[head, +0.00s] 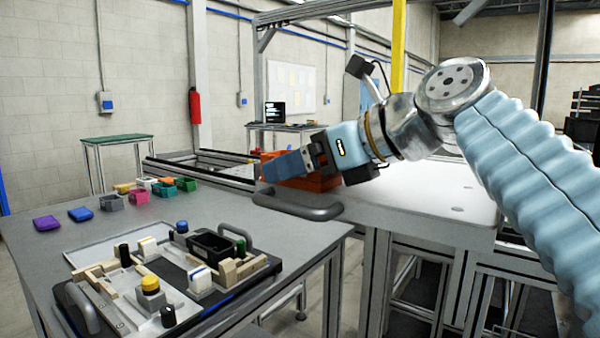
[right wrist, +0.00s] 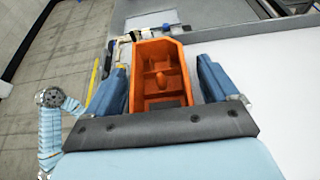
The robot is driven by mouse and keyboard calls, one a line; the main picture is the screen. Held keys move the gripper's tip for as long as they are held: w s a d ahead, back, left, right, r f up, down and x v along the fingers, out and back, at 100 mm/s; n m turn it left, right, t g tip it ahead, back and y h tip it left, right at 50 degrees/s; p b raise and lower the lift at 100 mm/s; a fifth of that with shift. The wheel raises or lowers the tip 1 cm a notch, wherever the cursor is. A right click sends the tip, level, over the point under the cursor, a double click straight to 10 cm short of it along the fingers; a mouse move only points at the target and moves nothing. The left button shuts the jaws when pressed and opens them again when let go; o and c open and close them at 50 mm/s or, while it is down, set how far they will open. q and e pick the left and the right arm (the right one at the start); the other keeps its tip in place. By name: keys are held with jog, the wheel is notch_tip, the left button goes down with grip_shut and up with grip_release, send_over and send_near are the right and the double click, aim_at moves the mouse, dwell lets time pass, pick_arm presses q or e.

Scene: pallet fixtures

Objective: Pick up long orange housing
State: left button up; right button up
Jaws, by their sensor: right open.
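The long orange housing (head: 322,183) stands on the white table at the middle of the head view, partly hidden behind my right gripper (head: 275,168). In the right wrist view the housing (right wrist: 150,50) is an open box with inner compartments, its long side running away from me. My right gripper (right wrist: 162,72) is open, with one blue finger on each side of the housing. A narrow gap shows at the right finger; the left finger is close to the wall, and contact cannot be told. My left gripper is not in view.
A grey rounded handle (head: 300,205) lies in front of the housing. On the grey table at left is a fixture tray (head: 205,318) with blocks and knobs, with several small coloured bins (head: 139,198) behind it. The white table (head: 430,195) is clear right of the housing.

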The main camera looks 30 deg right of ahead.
jog(key=shift+c, duration=0.4)
jog(key=c, duration=1)
jog(key=shift+c, duration=0.2)
jog(key=shift+r, duration=0.15)
